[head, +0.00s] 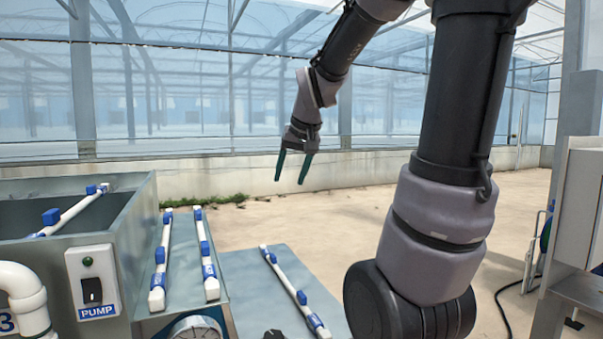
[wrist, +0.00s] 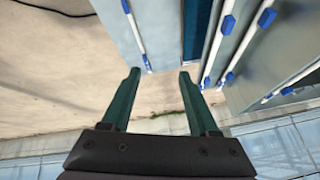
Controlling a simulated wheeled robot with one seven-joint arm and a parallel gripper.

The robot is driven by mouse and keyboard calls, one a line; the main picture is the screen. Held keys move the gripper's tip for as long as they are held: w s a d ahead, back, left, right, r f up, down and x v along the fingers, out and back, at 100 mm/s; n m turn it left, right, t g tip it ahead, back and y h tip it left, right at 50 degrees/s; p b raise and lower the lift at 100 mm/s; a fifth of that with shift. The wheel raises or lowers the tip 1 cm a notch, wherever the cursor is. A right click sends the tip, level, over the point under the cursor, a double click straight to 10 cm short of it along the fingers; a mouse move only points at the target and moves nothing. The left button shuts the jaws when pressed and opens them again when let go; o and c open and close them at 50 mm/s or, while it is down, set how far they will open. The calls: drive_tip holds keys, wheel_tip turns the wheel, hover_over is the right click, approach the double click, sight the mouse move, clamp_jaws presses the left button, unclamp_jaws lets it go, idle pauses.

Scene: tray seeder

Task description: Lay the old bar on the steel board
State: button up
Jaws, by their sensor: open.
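My gripper (head: 293,178) is open and empty, pointing down in the air beyond the boards. Its two green fingers also show in the wrist view (wrist: 158,74). White bars with blue fittings are in view; I cannot tell which is the old one. One bar (head: 290,285) lies on a low flat grey board (head: 252,268), possibly the steel board; in the wrist view this bar (wrist: 136,32) lies beyond the fingertips, apart from them. Two bars (head: 161,258) (head: 205,252) lie side by side on a grey ledge (head: 183,262) beside the tank.
A grey metal tank (head: 135,215) stands at left, with another bar (head: 78,211) across its top. A pump switch box (head: 92,280) and white pipe (head: 25,295) are at its front. A cabinet (head: 580,205) stands at right. The floor behind is clear.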

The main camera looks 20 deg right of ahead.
drive_tip(key=s+a+r, duration=0.1)
drive_tip(key=s, duration=0.6)
drive_tip(key=s+a+r+m+t+y, duration=0.1)
drive_tip(key=s+a, duration=0.1)
drive_tip(key=s, duration=0.5)
drive_tip(key=shift+s+a+r, duration=0.25)
drive_tip(key=shift+s+r, duration=0.05)
